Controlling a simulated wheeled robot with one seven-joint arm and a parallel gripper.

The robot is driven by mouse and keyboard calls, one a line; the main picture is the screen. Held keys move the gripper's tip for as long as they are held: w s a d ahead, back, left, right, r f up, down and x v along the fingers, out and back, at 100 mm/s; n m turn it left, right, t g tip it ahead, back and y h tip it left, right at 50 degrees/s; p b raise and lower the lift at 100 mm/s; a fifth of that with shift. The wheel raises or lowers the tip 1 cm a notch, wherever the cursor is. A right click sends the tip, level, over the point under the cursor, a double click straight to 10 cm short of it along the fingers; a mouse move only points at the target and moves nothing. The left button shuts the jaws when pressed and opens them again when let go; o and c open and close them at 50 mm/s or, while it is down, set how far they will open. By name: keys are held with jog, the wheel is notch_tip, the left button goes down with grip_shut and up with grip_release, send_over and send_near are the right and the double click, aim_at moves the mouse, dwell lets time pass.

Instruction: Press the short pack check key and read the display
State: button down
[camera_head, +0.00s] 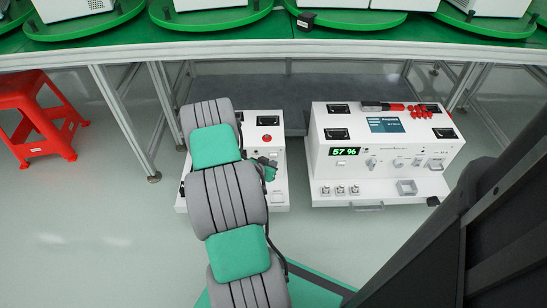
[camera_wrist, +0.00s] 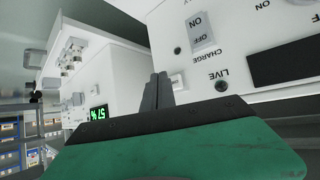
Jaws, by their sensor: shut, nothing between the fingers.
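A right white unit (camera_head: 420,160) has a lit green display (camera_head: 345,151) that appears to read 57 %; the display also shows in the wrist view (camera_wrist: 99,114), tilted. A left white unit (camera_head: 277,195) is partly hidden by my arm. My gripper (camera_head: 272,164) is shut and empty in front of the left unit. In the wrist view its dark fingertips (camera_wrist: 160,78) are close to a white panel with an upside-down CHARGE switch (camera_wrist: 202,33) and LIVE label. Contact cannot be told. I cannot make out a short pack check label.
A dark blank window (camera_wrist: 285,65) is on the near panel. A red button (camera_head: 267,121) tops the left unit, and red parts (camera_head: 420,110) lie on the right one. A red stool (camera_head: 38,115) stands left. A green-topped bench (camera_head: 330,45) runs behind above.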

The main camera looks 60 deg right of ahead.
jog(key=shift+w+d, duration=0.2)
jog(key=shift+d, duration=0.15)
jog(key=shift+w+d+b, duration=0.2)
jog(key=shift+d+b, duration=0.25)
jog(key=shift+b, duration=0.15)
dwell(0.6)
jog(key=shift+s+a, duration=0.4)
jog(key=shift+a, duration=0.4)
jog(key=shift+a, duration=0.1)
jog(key=shift+s+a+p, duration=0.2)
jog(key=shift+s+a, duration=0.2)
jog(key=shift+a, duration=0.3)
jog(key=shift+s+a+p, duration=0.25)
jog(key=shift+s+a, duration=0.1)
jog(key=shift+a, duration=0.4)
jog(key=shift+s+a+p, duration=0.2)
jog(key=shift+s+a, duration=0.2)
jog(key=shift+a, duration=0.3)
